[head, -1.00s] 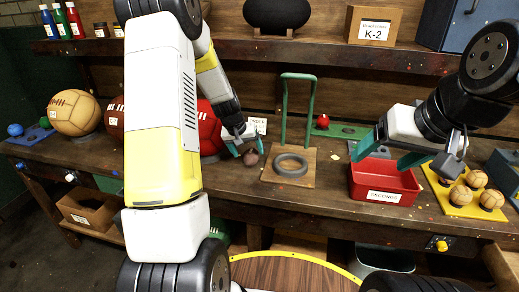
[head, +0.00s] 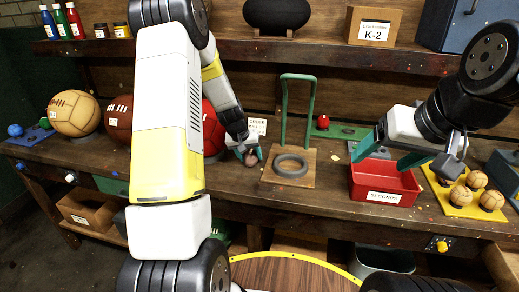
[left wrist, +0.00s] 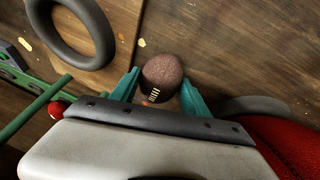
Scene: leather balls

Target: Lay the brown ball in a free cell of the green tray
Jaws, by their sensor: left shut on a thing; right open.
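The brown ball (head: 250,159) is small and dark with pale lacing, and it also shows in the left wrist view (left wrist: 162,74). My left gripper (head: 249,154) is shut on it, with a teal finger on each side. Whether the ball touches the tabletop I cannot tell. The green tray (head: 348,131) lies at the back of the table, right of the green hoop stand, with a red ball (head: 323,121) at its left end. Its cells are partly hidden by the stand and my right arm. My right gripper (head: 385,158) is open and empty above the red bin.
A wooden board with a grey ring (head: 291,166) and tall green hoop (head: 284,108) stands between the brown ball and green tray. The red bin (head: 384,190) is further right, beside a yellow tray (head: 462,207) of tan balls. Large balls stand left.

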